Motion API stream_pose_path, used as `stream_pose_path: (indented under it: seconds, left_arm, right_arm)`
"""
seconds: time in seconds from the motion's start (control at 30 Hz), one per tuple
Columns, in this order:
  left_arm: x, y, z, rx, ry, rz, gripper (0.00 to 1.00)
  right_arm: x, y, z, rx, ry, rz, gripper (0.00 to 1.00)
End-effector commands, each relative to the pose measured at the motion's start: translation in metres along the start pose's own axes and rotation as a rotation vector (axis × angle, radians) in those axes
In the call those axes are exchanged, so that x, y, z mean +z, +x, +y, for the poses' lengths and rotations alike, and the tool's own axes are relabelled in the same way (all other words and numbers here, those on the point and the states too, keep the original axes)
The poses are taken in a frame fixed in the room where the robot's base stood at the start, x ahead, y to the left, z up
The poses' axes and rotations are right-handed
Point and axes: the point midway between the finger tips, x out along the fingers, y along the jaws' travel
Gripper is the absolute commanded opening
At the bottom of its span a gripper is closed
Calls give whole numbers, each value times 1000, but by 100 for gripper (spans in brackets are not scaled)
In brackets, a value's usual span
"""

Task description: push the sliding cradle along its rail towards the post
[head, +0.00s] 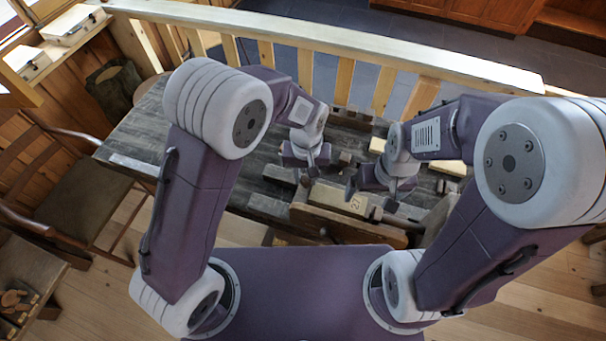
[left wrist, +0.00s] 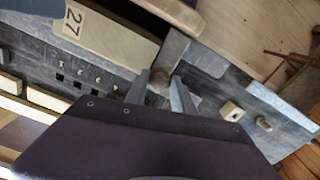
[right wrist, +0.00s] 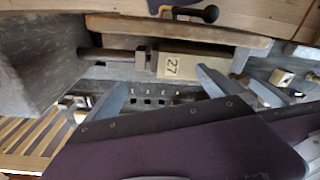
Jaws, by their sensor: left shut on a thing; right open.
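My left gripper (head: 312,168) is over the bench near the left end of a pale wooden block (head: 338,198) marked 27. In the left wrist view its fingers (left wrist: 160,88) are closed around a small brown wooden piece (left wrist: 159,74), beside a grey upright block (left wrist: 174,46). My right gripper (head: 372,196) is open above the block's right part. In the right wrist view its fingers (right wrist: 163,92) are wide apart, with the 27 block (right wrist: 200,66) beyond them, and nothing is between them. A dark rod (right wrist: 112,55) ends at a small block (right wrist: 141,58). I cannot tell which part is the cradle or the post.
The grey plank bench (head: 145,140) has a row of square holes (right wrist: 155,101) beside the 27 block. A large grey block (right wrist: 40,58) stands at the left in the right wrist view. A pale railing (head: 330,38) runs behind. The bench's left part is clear.

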Motion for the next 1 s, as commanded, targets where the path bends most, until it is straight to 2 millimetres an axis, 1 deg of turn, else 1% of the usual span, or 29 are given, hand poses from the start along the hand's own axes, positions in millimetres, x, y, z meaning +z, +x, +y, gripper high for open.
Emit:
stream_pose_path:
  seconds: [0.1, 0.13, 0.2, 0.47, 0.57, 0.67, 0.83, 0.9, 1.0]
  left_arm:
    - [-2, -1, 1, 4, -1, 5, 0]
    - [-2, -1, 1, 4, -1, 6, 35]
    - [-2, -1, 1, 3, 0, 5, 52]
    - [-1, 0, 0, 2, 0, 2, 52]
    - [-2, -6, 1, 3, 0, 5, 52]
    - [-2, -25, 1, 5, 0, 8, 52]
    - [-3, -63, 2, 5, 0, 8, 52]
    - [-3, -75, 2, 4, 0, 7, 52]
    - [-2, -86, 1, 2, 0, 4, 52]
  right_arm:
    - [0, 0, 0, 0, 0, 0, 100]
    - [0, 0, 0, 0, 0, 0, 100]
    - [0, 0, 0, 0, 0, 0, 100]
    - [0, 0, 0, 0, 0, 0, 100]
    - [0, 2, 0, 0, 0, 0, 100]
    - [0, 5, 0, 0, 0, 0, 100]
    - [1, 9, 0, 0, 0, 0, 100]
    - [1, 10, 0, 0, 0, 0, 100]
    - [1, 11, 0, 0, 0, 0, 100]
